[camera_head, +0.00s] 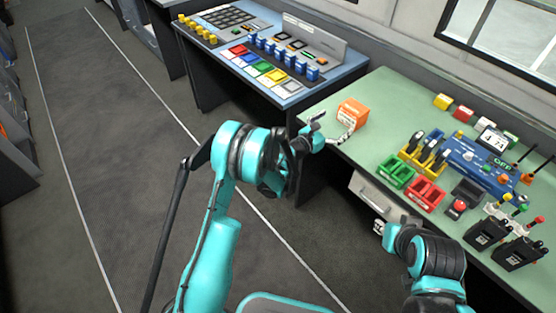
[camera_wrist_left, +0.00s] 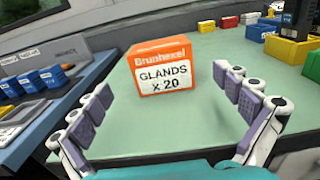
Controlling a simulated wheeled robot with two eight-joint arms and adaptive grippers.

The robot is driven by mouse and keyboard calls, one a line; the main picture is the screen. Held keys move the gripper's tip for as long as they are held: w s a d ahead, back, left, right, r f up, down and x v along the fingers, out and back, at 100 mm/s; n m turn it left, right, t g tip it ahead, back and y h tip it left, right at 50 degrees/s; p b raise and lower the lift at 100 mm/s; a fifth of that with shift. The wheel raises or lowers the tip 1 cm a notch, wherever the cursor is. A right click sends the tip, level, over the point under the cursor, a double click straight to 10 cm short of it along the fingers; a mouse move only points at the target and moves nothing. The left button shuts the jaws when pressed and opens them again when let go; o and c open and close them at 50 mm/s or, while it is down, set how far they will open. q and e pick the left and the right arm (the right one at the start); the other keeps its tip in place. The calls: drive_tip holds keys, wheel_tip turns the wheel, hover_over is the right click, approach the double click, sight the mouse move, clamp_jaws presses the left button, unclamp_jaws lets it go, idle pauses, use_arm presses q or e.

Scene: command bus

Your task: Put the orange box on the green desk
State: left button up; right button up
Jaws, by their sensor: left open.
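The orange box (camera_head: 352,114), with a white label, stands upright on the green desk (camera_head: 372,92) near its left end. In the left wrist view the box (camera_wrist_left: 177,66) reads "GLANDS x 20" and stands on the green desk top (camera_wrist_left: 150,128), ahead of and between the spread fingers. My left gripper (camera_head: 331,131) is open and empty at the desk's front left edge, just short of the box; its fingers also show in the left wrist view (camera_wrist_left: 165,112). My right gripper (camera_head: 380,228) is low in front of the desk drawer; its fingers are too small to read.
A blue console desk (camera_head: 270,85) with coloured buttons stands to the left. Green (camera_head: 396,171) and red (camera_head: 425,194) trays, a blue device (camera_head: 470,160) and black radios (camera_head: 487,233) crowd the green desk's right part. Desk top around the box is clear.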

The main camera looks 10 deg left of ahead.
use_arm(q)
drive_tip(key=s+a+r+n+t+y, duration=0.1)
drive_tip(key=a+r+n+t+y, duration=0.1)
drive_tip(key=a+r+n+y, duration=0.4)
drive_tip(key=s+a+r+n+t+y, duration=0.1)
drive_tip(key=a+r+n+y, duration=0.1)
drive_tip(key=a+r+n, duration=0.7)
drive_tip(key=s+a+r+n+g+y, duration=0.2)
drive_tip(key=s+a+r+n+y, duration=0.3)
drive_tip(key=s+n, duration=0.55)
drive_tip(key=s+f+n+g+h, duration=0.1)
drive_tip(key=s+f+n+g, duration=0.2)
drive_tip(key=s, duration=0.6)
drive_tip(key=s+f+n+g, duration=0.3)
drive_tip(key=s+f+n, duration=0.2)
drive_tip(key=s+n, duration=0.3)
drive_tip(key=s+f+n+g+h, duration=0.1)
drive_tip(key=s+f+n, duration=0.3)
drive_tip(key=s, duration=0.7)
drive_tip(key=shift+s+d+f+n+g+h, duration=0.2)
drive_tip(key=shift+d+f+n+g+h, duration=0.15)
drive_tip(key=shift+n+g, duration=0.75)
